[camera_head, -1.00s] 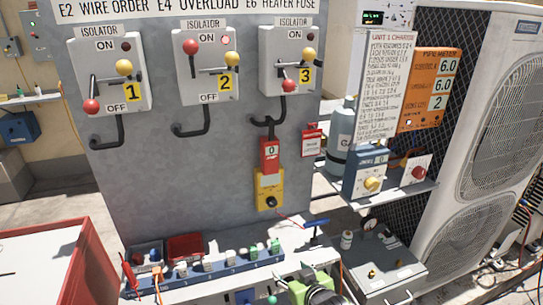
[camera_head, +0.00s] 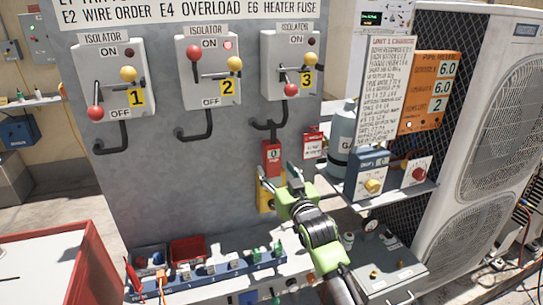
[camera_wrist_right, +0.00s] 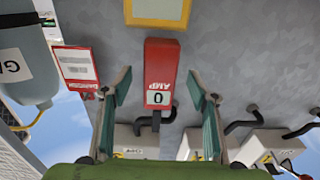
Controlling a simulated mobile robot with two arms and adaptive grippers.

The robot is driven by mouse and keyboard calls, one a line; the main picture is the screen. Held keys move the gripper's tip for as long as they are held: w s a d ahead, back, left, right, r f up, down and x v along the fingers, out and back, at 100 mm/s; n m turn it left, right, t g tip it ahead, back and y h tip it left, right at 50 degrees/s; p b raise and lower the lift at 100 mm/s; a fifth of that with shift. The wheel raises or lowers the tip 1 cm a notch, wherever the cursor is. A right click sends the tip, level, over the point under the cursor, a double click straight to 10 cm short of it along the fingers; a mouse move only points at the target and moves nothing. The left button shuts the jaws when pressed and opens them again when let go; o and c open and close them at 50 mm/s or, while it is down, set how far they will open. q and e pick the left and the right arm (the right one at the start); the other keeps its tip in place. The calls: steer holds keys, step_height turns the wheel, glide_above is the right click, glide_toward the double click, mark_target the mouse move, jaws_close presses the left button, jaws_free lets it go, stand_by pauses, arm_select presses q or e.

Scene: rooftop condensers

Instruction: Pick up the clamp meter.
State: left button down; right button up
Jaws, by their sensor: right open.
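The clamp meter (camera_head: 271,154) is a red box with a small white panel reading 0. It hangs upright on the grey panel below isolator 3. In the right wrist view the red meter (camera_wrist_right: 161,70) appears upside down, marked AMP, with a black hook at its lower end in the picture. My right gripper (camera_head: 278,177) is open and empty, just below and in front of the meter in the head view. In the wrist view its fingers (camera_wrist_right: 160,95) stand either side of the meter, apart from it. My left gripper is not in view.
A yellow-bordered unit (camera_head: 264,197) sits below the meter, partly hidden by my gripper. A red tag (camera_head: 314,146) hangs close on the right, by the gas cylinder (camera_head: 341,135). Isolator 3's handle (camera_head: 291,89) is above. A terminal strip (camera_head: 210,275) lies below.

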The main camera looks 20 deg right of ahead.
mark_target(274, 165)
steer(key=w+p, duration=0.1)
steer(key=w, duration=0.1)
steer(key=w+p, duration=0.1)
steer(key=w, duration=0.1)
steer(key=shift+w+a+r, duration=0.1)
steer(key=shift+w+r, duration=0.1)
steer(key=shift+w, duration=0.55)
steer(key=c, duration=1.4)
